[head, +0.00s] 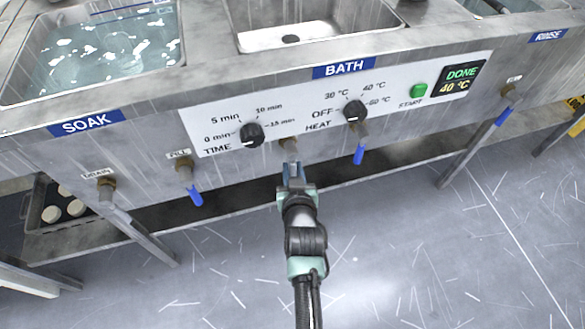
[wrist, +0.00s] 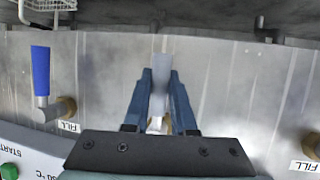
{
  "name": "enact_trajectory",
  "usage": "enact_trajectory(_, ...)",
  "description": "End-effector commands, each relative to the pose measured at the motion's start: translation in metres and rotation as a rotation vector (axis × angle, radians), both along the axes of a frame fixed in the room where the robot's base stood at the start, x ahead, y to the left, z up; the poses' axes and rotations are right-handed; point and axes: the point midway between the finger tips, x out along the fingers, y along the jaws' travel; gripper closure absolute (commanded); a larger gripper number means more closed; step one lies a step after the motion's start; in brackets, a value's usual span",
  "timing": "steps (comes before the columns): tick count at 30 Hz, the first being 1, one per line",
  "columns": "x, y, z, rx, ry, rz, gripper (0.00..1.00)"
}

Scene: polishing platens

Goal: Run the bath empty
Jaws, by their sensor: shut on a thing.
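My gripper (head: 291,166) is at the brass valve (head: 288,145) below the bath's panel. In the wrist view my gripper (wrist: 160,92) is shut on a grey lever (wrist: 162,68), which runs up the picture, roughly parallel to the blue fill handle (wrist: 41,72). The valve's own label is hidden. The display (head: 461,78) reads DONE, 40 °C.
The soak basin (head: 100,45) at left holds water and has its own drain (head: 105,185) and fill (head: 186,165) valves. The rinse basin is at far right. TIME (head: 251,134) and HEAT (head: 355,111) knobs stick out above my gripper. The floor in front is clear.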

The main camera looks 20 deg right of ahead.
Motion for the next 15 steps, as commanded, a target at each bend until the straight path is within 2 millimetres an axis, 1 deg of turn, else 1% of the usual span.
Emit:
enact_trajectory(2,-0.0002,-0.0012,0.0000,-0.003,0.001,-0.001,1.00)
enact_trajectory(3,-0.0002,-0.0012,0.0000,-0.003,0.001,-0.001,0.72)
enact_trajectory(7,-0.0002,-0.0012,0.0001,-0.003,0.000,-0.001,0.49)
enact_trajectory(8,-0.0002,-0.0011,0.0001,-0.003,0.000,-0.001,0.45)
enact_trajectory(15,-0.0001,-0.0007,0.0002,0.000,0.000,-0.001,0.45)
